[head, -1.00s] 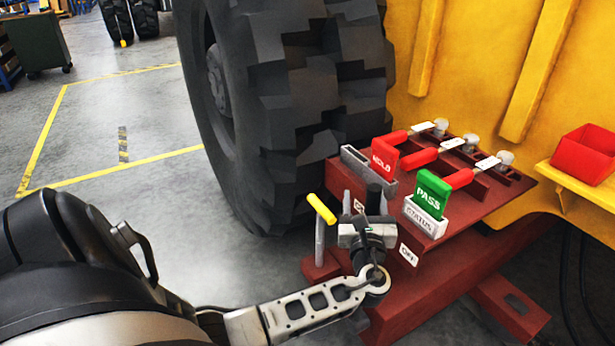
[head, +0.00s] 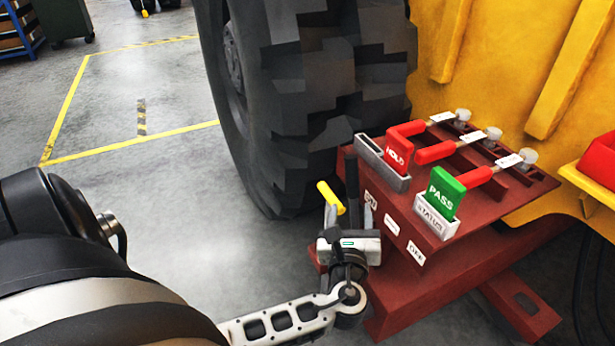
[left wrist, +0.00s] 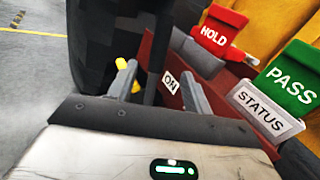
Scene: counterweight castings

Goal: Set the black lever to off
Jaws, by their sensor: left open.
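The black lever (head: 351,178) stands at the left end of the dark red bench, near the ON label (head: 371,201) and away from the OFF label (head: 416,253). My left gripper (head: 349,214) is open, with one finger on each side of the lever in the head view; whether they touch it I cannot tell. In the left wrist view the lever (left wrist: 152,80) is a dark shape between the two grey fingers (left wrist: 160,88), and the ON label (left wrist: 170,81) is close to the right finger. The lever's lower part is hidden. My right gripper is not in view.
Red HOLD (head: 398,155) and green PASS (head: 444,192) cards sit in grey holders on the bench, beside several red-handled clamps. A big tyre (head: 310,90) is behind; open floor lies left.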

